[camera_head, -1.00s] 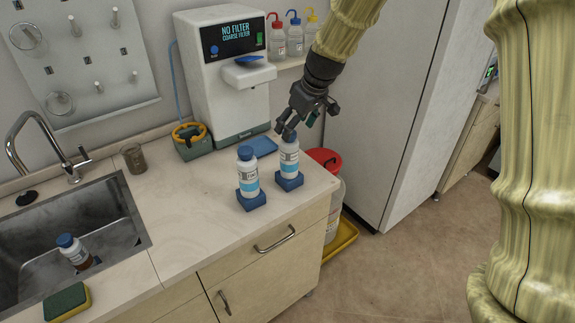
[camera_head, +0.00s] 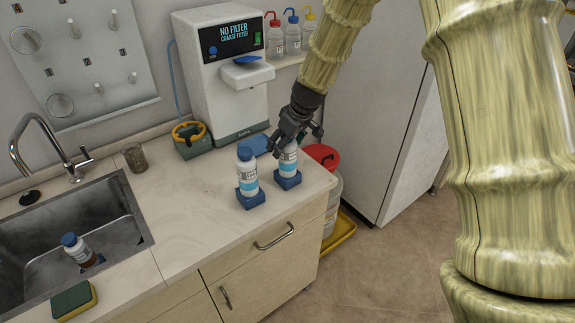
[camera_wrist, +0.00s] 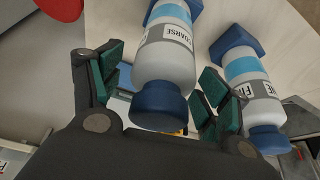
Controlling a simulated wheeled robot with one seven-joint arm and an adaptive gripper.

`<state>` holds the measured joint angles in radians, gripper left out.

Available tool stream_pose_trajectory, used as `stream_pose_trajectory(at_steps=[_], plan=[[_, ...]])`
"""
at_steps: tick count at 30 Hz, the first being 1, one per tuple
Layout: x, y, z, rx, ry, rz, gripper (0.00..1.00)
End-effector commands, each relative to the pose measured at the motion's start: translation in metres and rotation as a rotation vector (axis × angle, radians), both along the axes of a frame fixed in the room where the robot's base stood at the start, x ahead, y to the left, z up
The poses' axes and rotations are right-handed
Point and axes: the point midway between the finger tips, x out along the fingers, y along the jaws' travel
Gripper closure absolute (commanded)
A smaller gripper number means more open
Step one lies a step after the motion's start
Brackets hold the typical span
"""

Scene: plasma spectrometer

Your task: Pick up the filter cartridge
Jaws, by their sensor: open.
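Two white bottle-shaped cartridges with blue caps and blue bands stand upright in blue square bases on the counter. The right cartridge (camera_head: 288,163), labelled COARSE, has my gripper (camera_head: 290,138) at its top. In the wrist view this coarse cartridge (camera_wrist: 165,62) lies between my green-padded open fingers (camera_wrist: 158,98), its cap toward the palm; I cannot tell whether a pad touches it. The left cartridge (camera_head: 247,175) stands beside it; its partly readable label starts with FI. In the wrist view this other cartridge (camera_wrist: 257,90) is just outside the right finger.
A white machine (camera_head: 225,85) reading "NO FILTER COARSE FILTER" stands behind, with a white tray (camera_head: 250,73). A sink (camera_head: 110,235) at left holds another blue-capped bottle (camera_head: 75,248). A red-lidded bin (camera_head: 322,155) stands off the counter's right end.

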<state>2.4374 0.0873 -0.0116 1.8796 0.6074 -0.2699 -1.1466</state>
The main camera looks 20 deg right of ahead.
Motion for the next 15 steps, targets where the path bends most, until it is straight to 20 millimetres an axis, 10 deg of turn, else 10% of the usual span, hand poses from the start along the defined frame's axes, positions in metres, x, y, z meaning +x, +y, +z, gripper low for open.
stream_pose_trajectory(at_steps=[15], plan=[[0.0038,0.0022,-0.0119,0.0,0.0,0.0,0.31]])
